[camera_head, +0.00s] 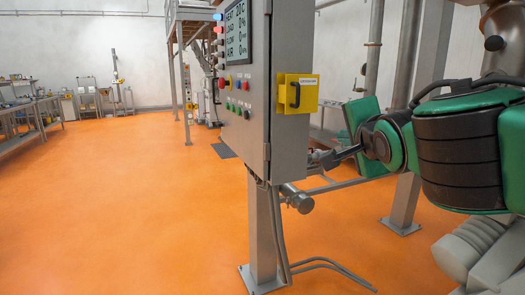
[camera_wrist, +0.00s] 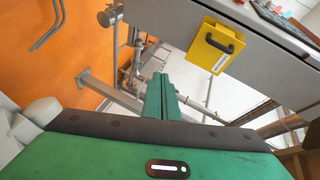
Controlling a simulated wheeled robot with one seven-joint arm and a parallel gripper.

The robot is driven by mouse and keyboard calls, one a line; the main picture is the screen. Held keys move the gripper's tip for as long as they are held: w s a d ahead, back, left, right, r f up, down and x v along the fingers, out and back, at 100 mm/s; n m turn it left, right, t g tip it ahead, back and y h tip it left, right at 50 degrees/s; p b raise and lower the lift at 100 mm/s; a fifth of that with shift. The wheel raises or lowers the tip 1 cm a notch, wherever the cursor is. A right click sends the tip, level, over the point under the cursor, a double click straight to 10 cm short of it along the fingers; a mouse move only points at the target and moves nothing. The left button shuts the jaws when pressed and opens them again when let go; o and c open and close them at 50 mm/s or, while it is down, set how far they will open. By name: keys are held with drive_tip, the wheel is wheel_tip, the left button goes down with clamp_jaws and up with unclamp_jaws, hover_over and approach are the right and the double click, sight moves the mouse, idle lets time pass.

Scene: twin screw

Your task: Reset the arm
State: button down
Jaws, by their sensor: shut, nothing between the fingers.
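My gripper (camera_wrist: 160,78) shows in the wrist view as two green fingers pressed together, with nothing between them. It is to the right of the grey control cabinet (camera_head: 288,130) in the head view, where my green and black arm comes in from the right edge. I cannot clearly make out the fingertips there. The cabinet's side also shows in the wrist view (camera_wrist: 170,18), across the top right. A yellow box with a black handle (camera_head: 297,94) is fixed to that side. It also appears in the wrist view (camera_wrist: 214,47), apart from my fingers.
The cabinet stands on a grey post (camera_head: 262,235) with hoses at its foot. Pipes and a pipe fitting (camera_head: 298,199) lie low beside it, close below my arm. A grey column (camera_head: 405,205) stands behind. The orange floor (camera_head: 110,210) at the left is clear.

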drive_tip(key=s+d+f+n+g+h, duration=0.1)
drive_tip(key=s+d+f+g, duration=0.2)
drive_tip(key=d+f, duration=0.3)
drive_tip(key=s+d+f+n+g, duration=0.2)
drive_tip(key=s+d+f+g, duration=0.15)
drive_tip(key=d+f, duration=0.3)
drive_tip(key=s+d+f+n+g+h, duration=0.1)
drive_tip(key=s+d+f+g, duration=0.1)
drive_tip(key=s+d+f, duration=0.4)
drive_tip(key=s+f+n+g+y, duration=0.1)
drive_tip(key=s+f+n+g, duration=0.1)
drive_tip(key=s+f, duration=0.3)
drive_tip(key=s+d+f+n+g+y, duration=0.1)
drive_tip(key=s+f+g, duration=0.4)
drive_tip(key=s, duration=0.5)
drive_tip(key=shift+n+y, duration=0.8)
drive_tip(key=shift+n, duration=0.4)
drive_tip(key=shift+s, duration=0.1)
drive_tip(key=shift+w+d+f, duration=0.1)
drive_tip(key=shift+w+f, duration=0.15)
drive_tip(key=shift+w, duration=0.35)
